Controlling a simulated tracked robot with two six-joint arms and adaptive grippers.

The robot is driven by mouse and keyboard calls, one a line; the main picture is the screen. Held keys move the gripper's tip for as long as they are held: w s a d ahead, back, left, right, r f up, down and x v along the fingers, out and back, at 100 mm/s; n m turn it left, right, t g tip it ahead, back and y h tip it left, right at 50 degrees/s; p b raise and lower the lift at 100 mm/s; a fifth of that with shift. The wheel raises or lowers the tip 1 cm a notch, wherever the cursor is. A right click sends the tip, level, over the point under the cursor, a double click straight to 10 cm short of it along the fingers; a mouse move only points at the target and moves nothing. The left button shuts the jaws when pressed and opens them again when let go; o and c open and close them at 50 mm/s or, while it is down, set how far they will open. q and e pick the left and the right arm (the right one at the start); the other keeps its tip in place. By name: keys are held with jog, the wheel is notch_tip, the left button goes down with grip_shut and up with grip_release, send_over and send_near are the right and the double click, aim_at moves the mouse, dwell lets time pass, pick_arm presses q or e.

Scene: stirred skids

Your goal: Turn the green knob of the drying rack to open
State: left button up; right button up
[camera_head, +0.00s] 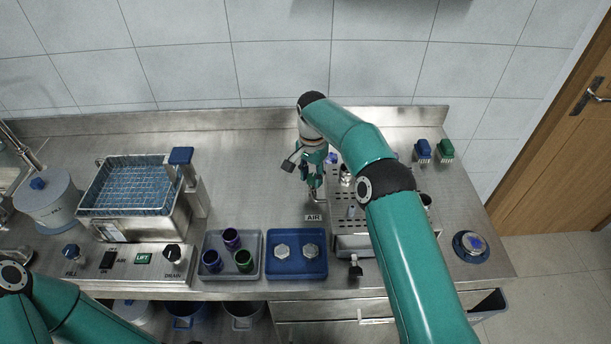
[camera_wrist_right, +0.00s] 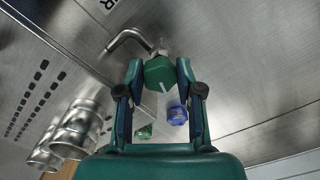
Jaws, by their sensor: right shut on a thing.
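The green knob (camera_wrist_right: 158,73) with a white pointer line sits by a bent metal spout (camera_wrist_right: 128,38) in the right wrist view. My right gripper (camera_wrist_right: 158,72) is shut on it, one finger on each side. In the head view my right gripper (camera_head: 314,184) is over the left side of the drying rack (camera_head: 345,240), near the AIR label (camera_head: 313,217); there the knob is hidden by the gripper. A blue knob (camera_wrist_right: 177,115) shows beyond the green one in the wrist view. My left arm is at the lower left, its gripper out of view.
A blue tray (camera_head: 297,273) with two metal pieces and a grey tray (camera_head: 215,270) with coloured cups stand left of the rack. A basket bath (camera_head: 130,187) is further left. Blue (camera_head: 423,151) and green (camera_head: 445,150) brushes are at the back right. The counter behind the trays is clear.

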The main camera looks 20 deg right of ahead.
jog(key=n, duration=0.4)
jog(key=shift+w+d+r+n, duration=0.25)
jog(key=shift+n, duration=1.75)
jog(key=o, duration=1.2)
jog(key=shift+f, duration=0.2)
jog(key=shift+c, duration=0.2)
jog(key=shift+a+f, duration=0.1)
jog(key=shift+s, duration=0.1)
